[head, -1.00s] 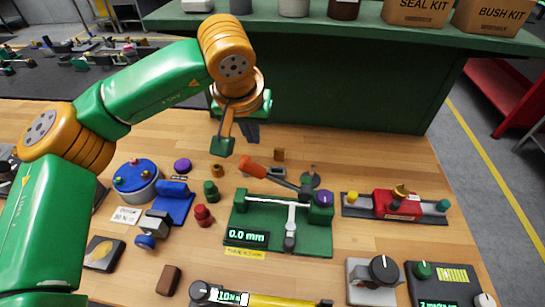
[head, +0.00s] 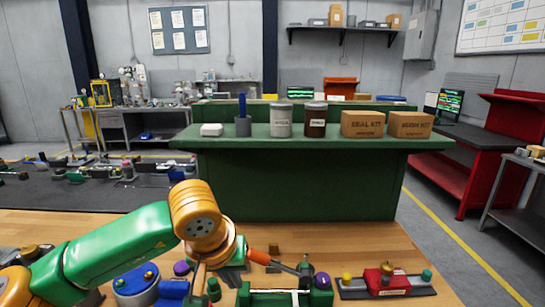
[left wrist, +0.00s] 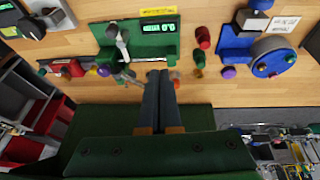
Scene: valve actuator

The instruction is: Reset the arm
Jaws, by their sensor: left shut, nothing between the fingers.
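My left arm comes in from the left in the head view, its orange wrist joint raised over the wooden bench. My left gripper (head: 232,278) points down at the bench. In the left wrist view its two dark fingers (left wrist: 158,74) are together, with nothing between them. The green fixture (head: 285,299) is cut off by the head view's lower edge; in the wrist view it shows whole (left wrist: 135,52), with a metal lever and lit display. An orange handle (head: 259,257) lies behind it, beside the gripper; the fingertips partly cover it in the wrist view. My right gripper is not in view.
A red block on a rail (head: 386,281) stands right of the fixture. A blue round unit (head: 137,284) is at left. Behind the bench, a green counter (head: 300,170) holds jars and the seal kit (head: 362,124) and bush kit (head: 409,125) boxes.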

